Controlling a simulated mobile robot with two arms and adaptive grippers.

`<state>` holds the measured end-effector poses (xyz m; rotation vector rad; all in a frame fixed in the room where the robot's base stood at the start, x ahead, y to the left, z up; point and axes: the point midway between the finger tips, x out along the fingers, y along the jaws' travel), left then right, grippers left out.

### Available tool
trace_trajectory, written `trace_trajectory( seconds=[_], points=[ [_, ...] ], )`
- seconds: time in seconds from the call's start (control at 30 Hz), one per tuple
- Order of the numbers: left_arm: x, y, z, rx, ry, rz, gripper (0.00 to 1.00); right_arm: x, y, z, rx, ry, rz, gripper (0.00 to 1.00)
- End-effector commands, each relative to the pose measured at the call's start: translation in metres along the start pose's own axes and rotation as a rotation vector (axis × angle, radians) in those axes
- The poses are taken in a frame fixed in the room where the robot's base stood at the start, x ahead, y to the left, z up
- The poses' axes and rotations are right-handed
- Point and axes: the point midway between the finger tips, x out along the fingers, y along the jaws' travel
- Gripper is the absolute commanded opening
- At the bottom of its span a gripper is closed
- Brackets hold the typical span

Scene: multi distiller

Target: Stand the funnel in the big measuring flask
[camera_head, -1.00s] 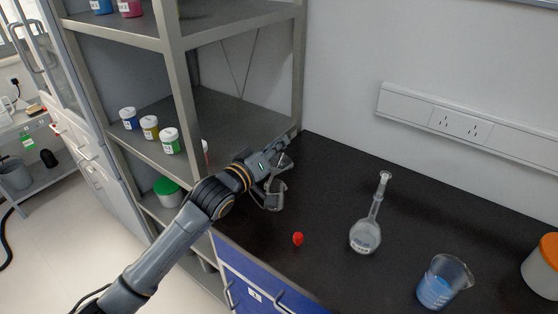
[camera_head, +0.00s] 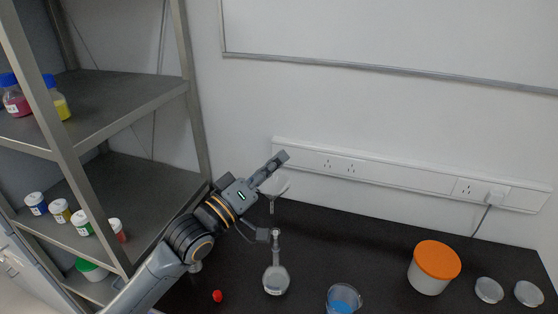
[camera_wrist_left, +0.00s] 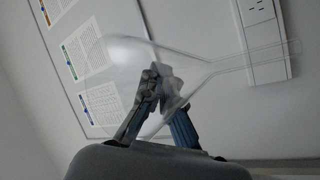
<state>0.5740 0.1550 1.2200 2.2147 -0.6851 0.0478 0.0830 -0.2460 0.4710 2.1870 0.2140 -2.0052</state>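The clear glass funnel (camera_head: 273,188) is in my left gripper (camera_head: 279,167), raised above the bench with its mouth up and stem down. In the left wrist view the funnel (camera_wrist_left: 205,72) lies across the fingers (camera_wrist_left: 163,88), which close on its cone wall; its stem points right. The measuring flask (camera_head: 276,280), round with a slim neck, stands upright on the bench below the funnel, apart from it. The flask's neck top is close to a part of my gripper in the head view, so its mouth is hard to see. My right gripper is out of view.
A small red item (camera_head: 217,296) lies left of the flask. A beaker with blue liquid (camera_head: 342,300) stands at its right. An orange-lidded tub (camera_head: 434,268) and two clear dishes (camera_head: 489,290) are farther right. A metal shelf (camera_head: 130,190) stands left of the bench.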

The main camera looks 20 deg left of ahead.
Motion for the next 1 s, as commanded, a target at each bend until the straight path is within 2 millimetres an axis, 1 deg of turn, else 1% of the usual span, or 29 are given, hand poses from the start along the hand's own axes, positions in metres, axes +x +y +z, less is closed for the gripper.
trace_trajectory(
  seconds=[0.03,0.17,0.47,0.7,0.8,1.0],
  points=[
    [0.0,0.004,-0.003,-0.005,0.002,0.005,0.0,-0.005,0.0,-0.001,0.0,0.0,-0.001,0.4],
    [-0.002,0.005,-0.003,-0.011,0.005,0.012,0.0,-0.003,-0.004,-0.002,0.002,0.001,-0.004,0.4],
    [-0.007,-0.008,0.011,-0.011,0.004,0.012,0.0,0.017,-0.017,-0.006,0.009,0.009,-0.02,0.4],
    [-0.013,-0.024,0.027,-0.012,0.004,0.012,0.0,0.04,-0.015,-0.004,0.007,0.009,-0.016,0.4],
    [-0.014,-0.028,0.031,-0.011,0.004,0.013,0.0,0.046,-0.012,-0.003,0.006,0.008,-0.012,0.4],
    [-0.015,-0.031,0.034,-0.011,0.004,0.013,0.0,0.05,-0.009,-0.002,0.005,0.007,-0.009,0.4]
  ],
)
